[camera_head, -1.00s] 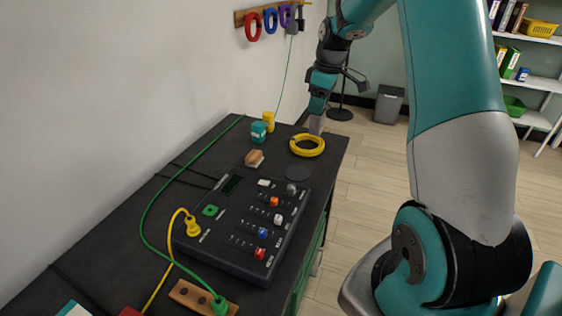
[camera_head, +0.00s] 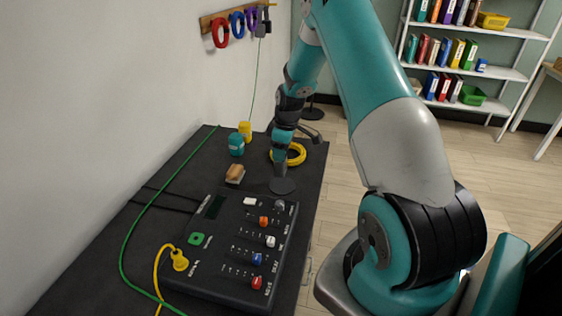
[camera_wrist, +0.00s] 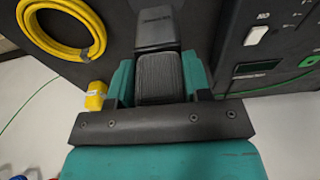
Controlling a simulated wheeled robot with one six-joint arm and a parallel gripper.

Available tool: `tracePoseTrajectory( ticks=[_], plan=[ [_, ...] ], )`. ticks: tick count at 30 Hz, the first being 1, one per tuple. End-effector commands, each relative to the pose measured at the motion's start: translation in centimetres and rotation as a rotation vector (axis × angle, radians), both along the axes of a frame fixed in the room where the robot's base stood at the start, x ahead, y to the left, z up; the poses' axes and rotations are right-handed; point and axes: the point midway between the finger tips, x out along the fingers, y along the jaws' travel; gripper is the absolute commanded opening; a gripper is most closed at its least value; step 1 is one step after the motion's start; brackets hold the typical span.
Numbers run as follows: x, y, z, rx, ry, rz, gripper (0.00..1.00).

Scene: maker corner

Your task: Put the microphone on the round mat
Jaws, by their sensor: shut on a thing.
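My gripper (camera_head: 284,153) points down over the far right part of the dark bench, shut on the grey microphone. In the wrist view, the microphone (camera_wrist: 158,75) shows a dark ribbed face between the two teal fingers. In the head view, the microphone (camera_head: 281,172) is small and partly hidden below the fingers. The round mat (camera_head: 283,187) is a dark grey disc on the bench, directly under the microphone in the picture. I cannot tell whether the microphone's lower end touches the mat.
A yellow cable coil (camera_head: 298,155) lies just behind the gripper. A black mixer (camera_head: 228,240) with coloured knobs sits in front of the mat. A wooden block (camera_head: 235,173), a teal jar (camera_head: 236,146) and a yellow item (camera_head: 245,130) stand to the left. A green cable (camera_head: 140,220) runs along the left.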

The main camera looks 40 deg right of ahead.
Motion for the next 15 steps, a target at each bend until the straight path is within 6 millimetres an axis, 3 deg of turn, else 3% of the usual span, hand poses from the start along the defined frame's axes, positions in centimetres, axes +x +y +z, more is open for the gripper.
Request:
tracePoseTrajectory(
  ticks=[12, 15],
  plan=[
    [0.0, -0.1, -4.6, 0.000, -0.001, -0.001, 0.00],
    [0.0, -0.1, -4.9, -0.001, -0.003, 0.000, 0.00]
  ],
)
